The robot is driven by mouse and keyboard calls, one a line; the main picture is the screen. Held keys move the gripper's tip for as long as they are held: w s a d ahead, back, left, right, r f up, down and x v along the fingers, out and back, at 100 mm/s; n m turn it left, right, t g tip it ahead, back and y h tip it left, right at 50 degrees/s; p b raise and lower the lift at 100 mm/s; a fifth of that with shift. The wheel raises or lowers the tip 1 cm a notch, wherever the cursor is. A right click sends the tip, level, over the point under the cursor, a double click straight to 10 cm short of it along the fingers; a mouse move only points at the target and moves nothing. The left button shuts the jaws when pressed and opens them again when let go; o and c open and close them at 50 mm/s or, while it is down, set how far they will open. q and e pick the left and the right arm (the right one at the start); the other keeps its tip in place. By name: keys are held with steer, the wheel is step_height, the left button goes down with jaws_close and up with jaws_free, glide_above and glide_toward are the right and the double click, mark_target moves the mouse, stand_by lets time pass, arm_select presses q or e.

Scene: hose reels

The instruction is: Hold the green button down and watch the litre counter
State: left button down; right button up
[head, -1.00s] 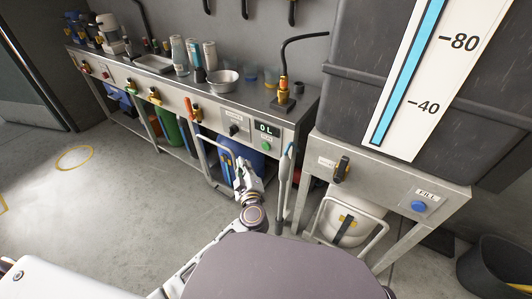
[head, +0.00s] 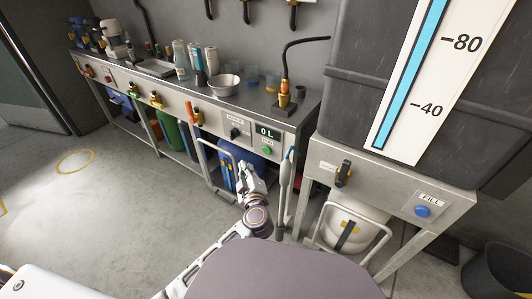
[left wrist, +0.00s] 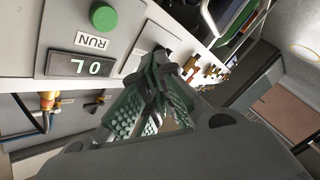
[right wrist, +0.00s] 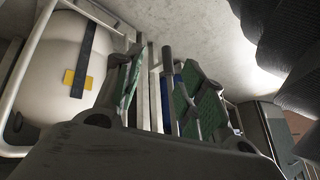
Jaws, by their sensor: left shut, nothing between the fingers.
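The green button (head: 266,150) sits on the bench's front panel under the litre counter (head: 267,132), which reads 0 L. In the left wrist view the green button (left wrist: 103,17) shows above a RUN label, beside the counter (left wrist: 82,68). My left gripper (head: 246,170) is in front of the bench, below and left of the button and apart from it. In the left wrist view its fingers (left wrist: 163,75) are shut and empty, pointing to the right of the button. My right gripper (right wrist: 163,88) is open in its wrist view; I cannot make it out in the head view.
A blue FILL button (head: 422,211) is on the stand under the large dark tank (head: 360,95). A white drum (head: 343,228) stands below. The bench top holds a metal bowl (head: 224,85) and several bottles. Open floor (head: 110,200) lies to the left.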

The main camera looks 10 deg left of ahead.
mark_target(266, 151)
arm_select(q)
steer(key=w+d+b, duration=0.2)
steer(key=w, duration=0.5)
steer(key=shift+w+d+b, duration=0.2)
steer(key=shift+d+b, duration=0.15)
arm_select(e)
steer(key=shift+t+y, duration=0.3)
steer(key=shift+w+a+f, duration=0.1)
steer(key=shift+a+f, duration=0.1)
steer(key=shift+f, duration=0.9)
steer(key=shift+a+f, duration=0.15)
steer(key=shift+f, duration=0.95)
steer(key=shift+r, duration=0.2)
arm_select(q)
steer(key=shift+w+d+p, duration=0.1)
steer(key=shift+w+p, duration=0.25)
steer(key=shift+p, duration=0.25)
arm_select(e)
steer(key=shift+r, duration=0.4)
arm_select(q)
steer(key=shift+w+d+p, duration=0.2)
steer(key=shift+w+p, duration=0.15)
steer(key=shift+w, duration=0.2)
arm_select(e)
steer(key=shift+r, duration=0.4)
stand_by(1.3)
